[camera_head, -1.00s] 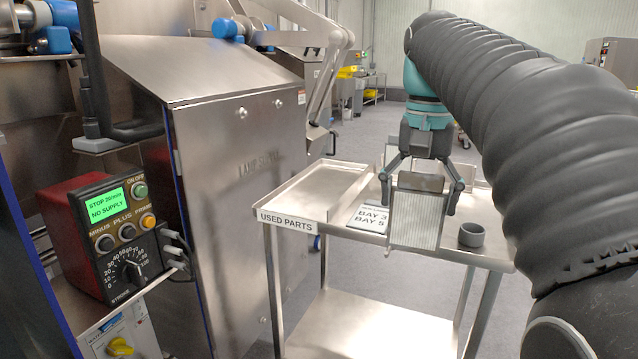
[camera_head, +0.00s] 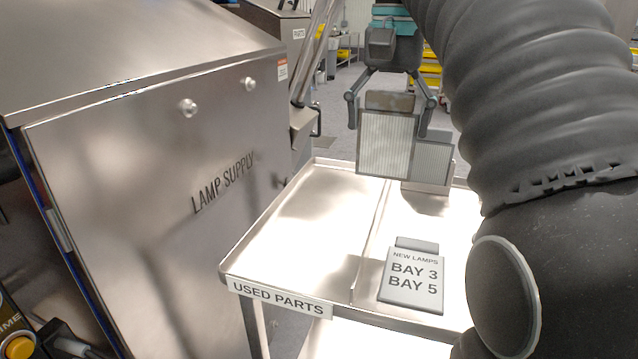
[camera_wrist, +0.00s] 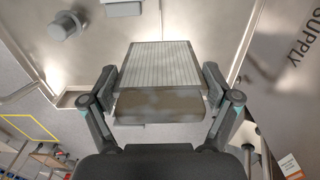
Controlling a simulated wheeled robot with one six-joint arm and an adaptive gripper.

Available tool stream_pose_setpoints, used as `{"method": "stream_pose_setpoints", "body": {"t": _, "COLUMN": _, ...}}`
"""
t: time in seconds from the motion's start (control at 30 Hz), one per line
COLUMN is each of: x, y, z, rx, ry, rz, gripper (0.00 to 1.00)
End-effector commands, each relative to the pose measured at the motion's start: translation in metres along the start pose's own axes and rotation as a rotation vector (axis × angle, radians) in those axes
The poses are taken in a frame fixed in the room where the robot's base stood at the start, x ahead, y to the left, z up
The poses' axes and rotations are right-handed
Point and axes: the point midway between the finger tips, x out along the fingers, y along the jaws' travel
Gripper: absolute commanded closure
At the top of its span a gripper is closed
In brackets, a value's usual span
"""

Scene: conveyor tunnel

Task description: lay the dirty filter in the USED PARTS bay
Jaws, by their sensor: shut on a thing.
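My gripper (camera_head: 393,104) is shut on a flat filter (camera_head: 387,145) with a pale pleated face and a grey-brown block at its gripped end. In the head view the filter hangs upright over the far part of the cart, apparently above the tray surface. The wrist view shows the filter (camera_wrist: 160,65) between both fingers of my gripper (camera_wrist: 160,92). The USED PARTS bay (camera_head: 318,205) is the left, shallow-rimmed section of the cart top. It looks empty, and its label (camera_head: 280,298) is on the front edge.
A second pleated panel (camera_head: 433,163) stands behind the held filter at the cart's back. A NEW LAMPS, BAY 3, BAY 5 sign (camera_head: 412,282) lies right of the bay divider. The steel LAMP SUPPLY cabinet (camera_head: 150,190) stands close on the left.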

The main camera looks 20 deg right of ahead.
Motion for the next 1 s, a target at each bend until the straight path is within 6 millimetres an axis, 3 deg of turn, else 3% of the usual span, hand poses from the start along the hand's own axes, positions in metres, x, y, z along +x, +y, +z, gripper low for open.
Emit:
{"method": "stream_pose_setpoints", "body": {"t": 0.3, "x": 0.04, "y": -0.063, "z": -0.011, "rx": -0.004, "ry": -0.003, "rz": 0.002, "gripper": 0.75}}
{"method": "stream_pose_setpoints", "body": {"t": 0.5, "x": 0.057, "y": -0.091, "z": -0.016, "rx": -0.003, "ry": -0.003, "rz": 0.002, "gripper": 0.75}}
{"method": "stream_pose_setpoints", "body": {"t": 0.67, "x": 0.063, "y": -0.099, "z": -0.017, "rx": -0.003, "ry": -0.001, "rz": 0.001, "gripper": 0.75}}
{"method": "stream_pose_setpoints", "body": {"t": 1.0, "x": 0.1, "y": -0.099, "z": -0.016, "rx": -0.003, "ry": -0.001, "rz": 0.0, "gripper": 0.75}}
